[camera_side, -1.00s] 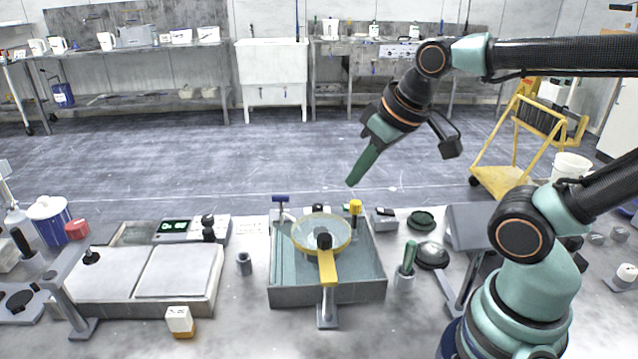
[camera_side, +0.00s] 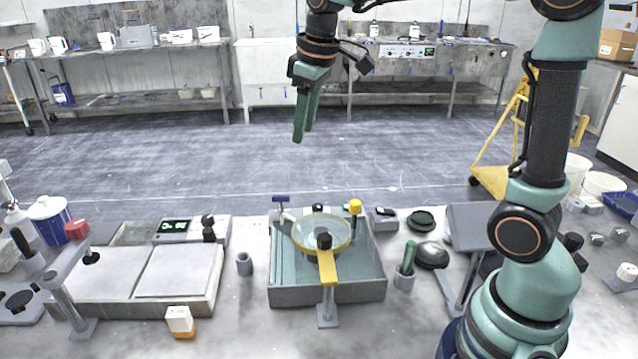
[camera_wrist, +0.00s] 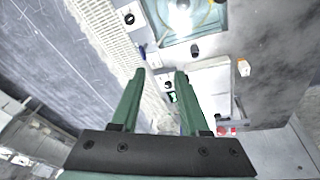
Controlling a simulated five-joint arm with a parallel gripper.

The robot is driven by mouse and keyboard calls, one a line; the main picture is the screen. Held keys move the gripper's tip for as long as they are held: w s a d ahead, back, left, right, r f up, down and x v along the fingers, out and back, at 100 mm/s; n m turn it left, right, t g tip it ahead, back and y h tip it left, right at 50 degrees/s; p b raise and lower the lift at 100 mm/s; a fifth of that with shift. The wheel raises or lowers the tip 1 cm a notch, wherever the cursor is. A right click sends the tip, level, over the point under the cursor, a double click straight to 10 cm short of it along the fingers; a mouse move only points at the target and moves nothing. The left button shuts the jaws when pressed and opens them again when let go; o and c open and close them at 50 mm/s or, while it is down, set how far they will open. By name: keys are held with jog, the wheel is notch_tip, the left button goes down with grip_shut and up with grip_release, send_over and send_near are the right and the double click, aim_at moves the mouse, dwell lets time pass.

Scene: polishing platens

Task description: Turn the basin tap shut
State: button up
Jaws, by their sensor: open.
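The grey basin (camera_side: 340,293) stands on the bench near the middle of the side view. A tap with a blue crossbar handle (camera_side: 281,199) rises at its back left corner. A yellow-capped knob (camera_side: 355,207) stands at its back right corner. My gripper (camera_side: 303,135) is open and empty, high above and behind the basin, fingers pointing down, well apart from the tap. In the wrist view the two green fingers (camera_wrist: 161,75) are spread with nothing between them. Part of the basin (camera_wrist: 162,32) shows at the top there.
A round yellow-rimmed dish with a yellow arm (camera_side: 328,270) sits over the basin. A panel with a green display (camera_side: 175,226) and flat plates (camera_side: 180,270) lie to the left. A cup with a green-handled tool (camera_side: 405,280) and a dark dome (camera_side: 432,254) stand to the right.

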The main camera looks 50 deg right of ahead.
jog(key=w+d+f+n+g, duration=0.1)
jog(key=w+d+f+n, duration=0.15)
jog(key=w, duration=0.45)
jog(key=n+g, duration=0.1)
jog(key=g, duration=0.1)
send_near(281, 196)
notch_tip(281, 196, down, 8)
jog(key=shift+d+f, duration=0.1)
jog(key=shift+f, duration=0.1)
grip_shut()
